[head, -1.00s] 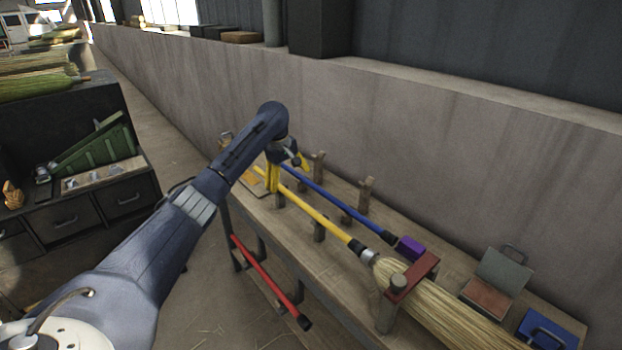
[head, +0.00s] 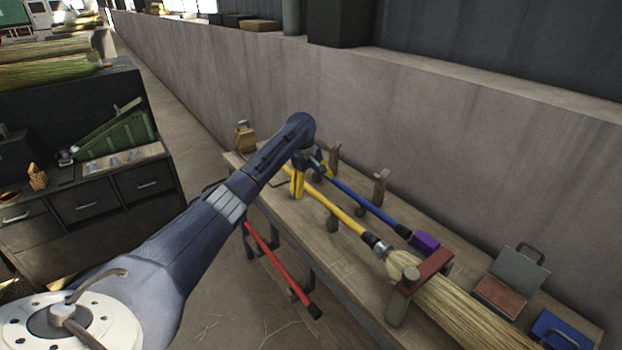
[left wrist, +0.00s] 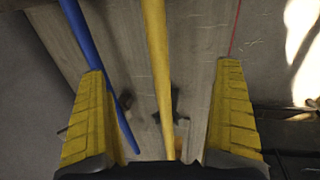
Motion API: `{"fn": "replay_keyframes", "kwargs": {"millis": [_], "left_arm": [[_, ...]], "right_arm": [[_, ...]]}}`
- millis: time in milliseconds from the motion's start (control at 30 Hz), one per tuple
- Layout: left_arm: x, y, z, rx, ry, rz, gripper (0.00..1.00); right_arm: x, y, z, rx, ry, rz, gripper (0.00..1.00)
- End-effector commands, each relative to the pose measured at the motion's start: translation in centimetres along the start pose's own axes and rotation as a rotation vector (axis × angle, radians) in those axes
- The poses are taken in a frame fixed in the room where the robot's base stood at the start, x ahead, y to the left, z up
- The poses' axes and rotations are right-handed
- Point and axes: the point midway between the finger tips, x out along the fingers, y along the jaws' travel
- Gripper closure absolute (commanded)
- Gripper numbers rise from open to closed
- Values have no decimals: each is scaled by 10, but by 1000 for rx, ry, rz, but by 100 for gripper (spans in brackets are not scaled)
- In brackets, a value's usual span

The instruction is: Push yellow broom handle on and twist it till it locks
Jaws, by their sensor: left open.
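The yellow broom handle (head: 341,211) lies along the wooden bench, its dark lower end at the metal collar (head: 384,250) of the straw broom head (head: 452,308). I cannot tell whether the handle is seated in the collar. My left gripper (head: 306,178) is over the handle's far end, with its yellow fingers pointing down. In the left wrist view the gripper (left wrist: 165,120) is open, and the yellow handle (left wrist: 157,60) runs between the fingers with space on both sides. A red clamp (head: 421,279) spans the broom head. My right gripper is not in view.
A blue handle (head: 359,203) lies parallel behind the yellow one, near wooden upright pegs (head: 381,186) and a purple block (head: 425,243). A red handle (head: 280,268) hangs along the bench's front side. An open case (head: 510,282) and a blue box (head: 562,332) stand at right.

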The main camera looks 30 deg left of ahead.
Motion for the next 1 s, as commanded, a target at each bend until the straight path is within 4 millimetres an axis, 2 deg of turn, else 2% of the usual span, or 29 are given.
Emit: {"fn": "replay_keyframes", "kwargs": {"millis": [200,500,1000], "left_arm": [[21,0,0,0,0,-1,0],[40,0,0,0,0,-1,0],[46,0,0,1,1,0,0]], "right_arm": [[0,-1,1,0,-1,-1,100],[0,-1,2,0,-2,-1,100],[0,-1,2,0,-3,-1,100]]}}
